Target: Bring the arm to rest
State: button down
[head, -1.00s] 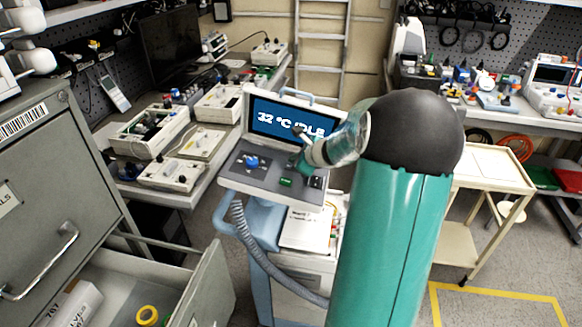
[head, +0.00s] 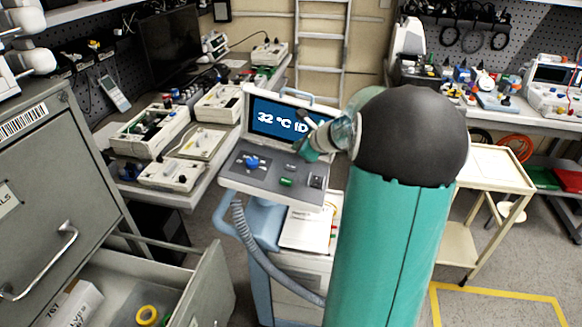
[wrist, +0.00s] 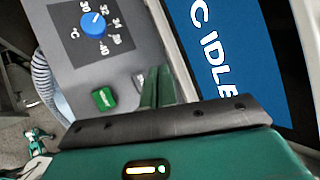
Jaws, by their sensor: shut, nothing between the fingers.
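The device with a screen (head: 285,117) and a sloped control panel (head: 246,183) stands mid-picture on a cart. Its screen shows "32 °C" and letters partly hidden by my arm; the wrist view shows "C IDLE" on the screen (wrist: 215,45). The panel has a blue knob (head: 252,163), a green button (head: 287,181) and a dark switch (head: 317,182). In the wrist view the knob (wrist: 93,24) points near 32, and the green button (wrist: 104,98) lies left of my fingers. My gripper (head: 305,153) is shut and empty, in front of the screen's lower right. Its fingers (wrist: 157,88) also show in the wrist view.
A grey cabinet with an open drawer (head: 205,285) stands at the left. A grey hose (head: 262,258) hangs from the device's cart. Benches with instruments (head: 150,130) line the left and right. A cream trolley (head: 490,167) is right of my arm. A ladder (head: 322,50) stands behind.

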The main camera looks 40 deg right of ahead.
dwell(0.7)
jog(key=s+a+r+n+g+y, duration=0.1)
jog(key=s+a+r+n+g, duration=0.15)
jog(key=a+n, duration=0.75)
jog(key=s+a+r+n+g+y, duration=0.15)
jog(key=a+r+n, duration=0.25)
jog(key=a, duration=1.2)
jog(key=s+a+n+h, duration=0.1)
jog(key=s+a+n, duration=0.4)
jog(key=s+n, duration=0.3)
jog(key=s+a+n+g, duration=0.1)
jog(key=s+a+n, duration=0.4)
jog(key=s, duration=0.6)
jog(key=n, duration=0.2)
jog(key=shift+s+a+n+h, duration=0.15)
jog(key=shift+a+n+h, duration=0.2)
jog(key=shift+a+n, duration=0.05)
